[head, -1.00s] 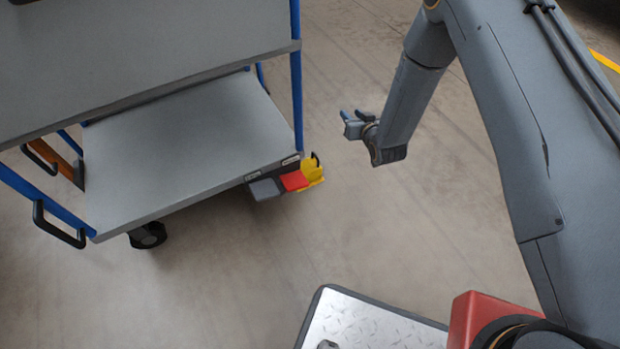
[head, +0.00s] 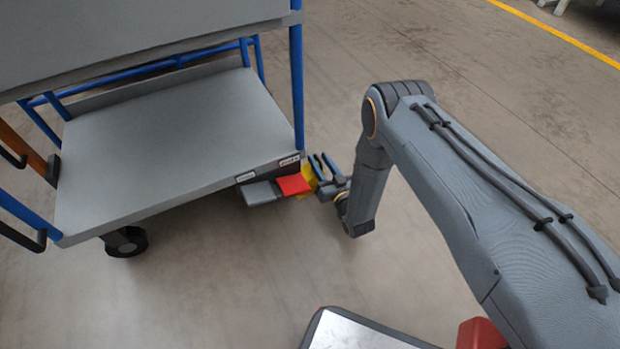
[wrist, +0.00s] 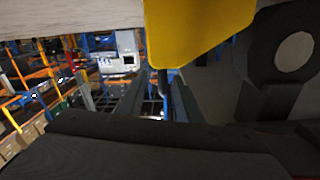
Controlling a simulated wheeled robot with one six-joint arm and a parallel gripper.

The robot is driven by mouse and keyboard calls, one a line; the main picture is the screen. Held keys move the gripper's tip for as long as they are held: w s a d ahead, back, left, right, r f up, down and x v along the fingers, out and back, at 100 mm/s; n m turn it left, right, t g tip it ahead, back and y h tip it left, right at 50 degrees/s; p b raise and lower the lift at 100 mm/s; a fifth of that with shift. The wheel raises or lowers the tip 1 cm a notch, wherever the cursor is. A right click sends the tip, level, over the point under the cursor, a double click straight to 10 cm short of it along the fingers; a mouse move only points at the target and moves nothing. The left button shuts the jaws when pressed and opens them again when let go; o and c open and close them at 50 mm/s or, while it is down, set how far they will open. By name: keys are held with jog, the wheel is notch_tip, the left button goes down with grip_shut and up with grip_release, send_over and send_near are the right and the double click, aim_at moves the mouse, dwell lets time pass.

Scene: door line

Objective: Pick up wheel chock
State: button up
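The yellow wheel chock (head: 309,177) is by the trolley's right corner, beside a red pedal. It is partly hidden by my gripper (head: 323,166). My gripper is at the chock's right side, with its two fingers apart. In the wrist view the chock's yellow body (wrist: 195,30) fills the top middle, close to the camera. A short dark piece, which looks like its handle, shows below the yellow between my two open fingers (wrist: 161,98). I cannot tell whether either finger touches it.
The trolley has a grey lower shelf (head: 170,145), blue posts and an upper deck (head: 140,35) overhanging it. A red pedal (head: 293,184) and a grey pedal (head: 260,193) are left of the chock. A black caster (head: 126,241) is at front left.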

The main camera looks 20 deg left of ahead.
aim_at(315, 154)
jog(key=shift+r+b+x, duration=0.2)
jog(key=shift+b+x, duration=0.6)
jog(key=shift+x, duration=0.5)
jog(key=shift+r+b+x, duration=0.15)
jog(key=shift+b+x, duration=0.6)
jog(key=shift+x, duration=0.5)
jog(key=shift+s+a, duration=0.1)
jog(key=shift+s, duration=0.05)
grip_shut()
